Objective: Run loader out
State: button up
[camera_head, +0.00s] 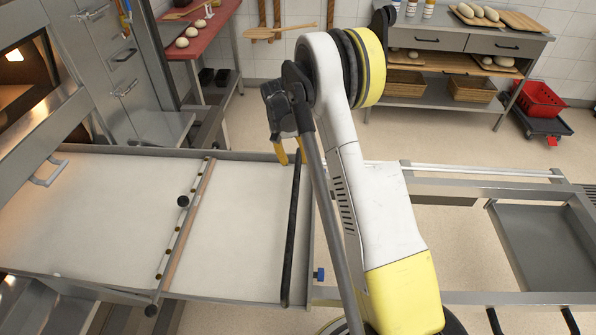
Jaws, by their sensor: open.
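The loader (110,218) is a long pale belt in a grey metal frame, lying level at the left. Its left end is by the oven front. A wooden-and-metal crossbar (186,232) with dark knobs spans the belt. A black bar (290,240) runs across the belt near its right end. My gripper (291,155) points down at the far end of this bar, its yellow fingertips apart, one to each side of the bar's end as seen here. I cannot tell whether they touch it. My arm hides part of the frame to the right.
The lit oven (22,75) stands at the left. A rail frame (470,190) and a grey tray (545,245) are at the right. A red table (200,30) with dough and a steel shelf table (455,38) stand behind. Floor between is clear.

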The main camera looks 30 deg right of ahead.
aim_at(297, 167)
jog(key=f, duration=0.2)
jog(key=f+b, duration=0.1)
jog(key=f, duration=0.1)
jog(key=shift+s+d, duration=0.25)
jog(key=shift+d, duration=0.1)
grip_shut()
